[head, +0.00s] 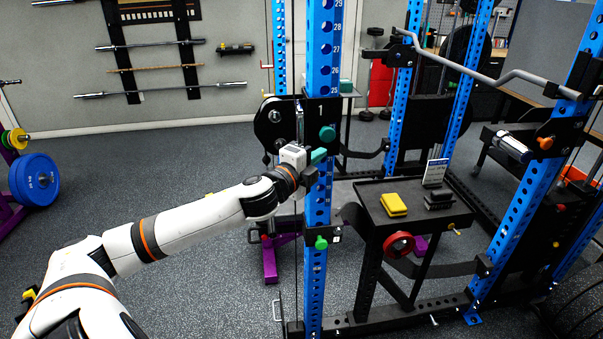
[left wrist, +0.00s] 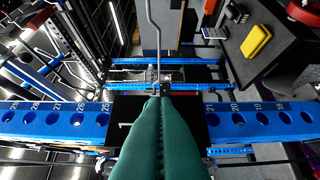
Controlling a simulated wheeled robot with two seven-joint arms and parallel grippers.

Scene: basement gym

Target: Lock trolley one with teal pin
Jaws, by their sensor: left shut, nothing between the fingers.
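Trolley one is a black plate marked "1" (head: 285,118) on the blue numbered upright (head: 318,200). Its plate also shows behind the fingers in the left wrist view (left wrist: 128,108). The teal pin (head: 327,133) shows as a round knob on the right part of the plate; in the left wrist view I cannot make it out. My left gripper (head: 319,156) has teal fingers, shut and empty, just below the pin in the head view. In the left wrist view the shut fingers (left wrist: 162,105) point at the upright and cover its middle. My right gripper is not in view.
A green knob (head: 321,243) sits lower on the same upright. A black stand (head: 375,222) holds a yellow block (head: 393,205). A bent grey bar (head: 485,72) spans the rack's upper part. Another trolley (head: 515,140) with an orange knob is on the right upright. Open floor lies left.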

